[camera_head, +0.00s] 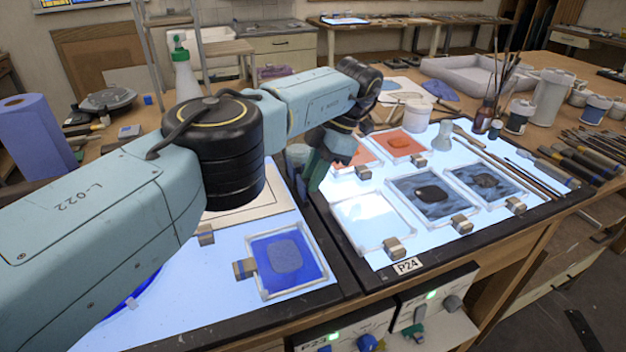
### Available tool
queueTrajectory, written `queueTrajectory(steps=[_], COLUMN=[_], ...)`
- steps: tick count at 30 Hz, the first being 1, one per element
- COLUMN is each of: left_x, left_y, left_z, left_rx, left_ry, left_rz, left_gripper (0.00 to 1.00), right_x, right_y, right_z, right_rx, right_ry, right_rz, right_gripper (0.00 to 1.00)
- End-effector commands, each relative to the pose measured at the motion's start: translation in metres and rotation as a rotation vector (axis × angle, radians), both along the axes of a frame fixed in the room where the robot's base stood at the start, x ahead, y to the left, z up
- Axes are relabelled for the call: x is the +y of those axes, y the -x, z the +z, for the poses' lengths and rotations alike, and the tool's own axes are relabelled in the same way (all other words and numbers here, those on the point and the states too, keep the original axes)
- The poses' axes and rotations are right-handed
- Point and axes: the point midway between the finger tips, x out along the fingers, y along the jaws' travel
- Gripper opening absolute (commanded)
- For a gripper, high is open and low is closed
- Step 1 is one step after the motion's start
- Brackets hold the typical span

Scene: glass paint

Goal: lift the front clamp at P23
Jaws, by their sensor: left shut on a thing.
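My left gripper (322,168) is at the end of the arm from the left, over the back of the gap between the two light panels. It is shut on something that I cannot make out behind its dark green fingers. On the left panel (215,292), a blue glass pane (307,271) lies in a clear frame. One small brown-grey clamp (243,268) sits at that frame's left edge. Another clamp (205,235) sits farther back, close to my arm. The P23 label (314,343) is on the control box below. My right gripper is not in view.
The right panel, labelled P24 (407,265), holds several framed panes with clamps, such as the near one (393,248). Brushes and jars (519,115) stand behind it. A green-topped spray bottle (186,80) stands behind my arm. A blue roll (38,140) is at the left.

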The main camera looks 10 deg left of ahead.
Motion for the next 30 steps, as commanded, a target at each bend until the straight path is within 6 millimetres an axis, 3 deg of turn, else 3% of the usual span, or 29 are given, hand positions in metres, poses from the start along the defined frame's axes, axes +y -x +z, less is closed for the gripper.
queueTrajectory(steps=[16,17,21,30], left_x=[-0.0005,-0.0006,-0.0005,-0.0003], left_y=[0.0007,0.0007,0.0006,0.0003], left_z=[-0.0012,-0.0013,-0.0009,0.0003], left_rx=[0.006,0.006,0.006,0.004], left_ry=[-0.007,-0.007,-0.007,-0.007], left_rz=[0.0,0.0,0.0,0.0], left_gripper=[0.0,0.23,0.41,0.42], right_x=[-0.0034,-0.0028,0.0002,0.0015], right_y=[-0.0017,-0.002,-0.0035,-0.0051], right_z=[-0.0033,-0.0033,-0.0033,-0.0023], right_rx=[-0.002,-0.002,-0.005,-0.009], right_ry=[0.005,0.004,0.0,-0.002], right_rz=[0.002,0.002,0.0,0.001], right_gripper=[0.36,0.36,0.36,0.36])
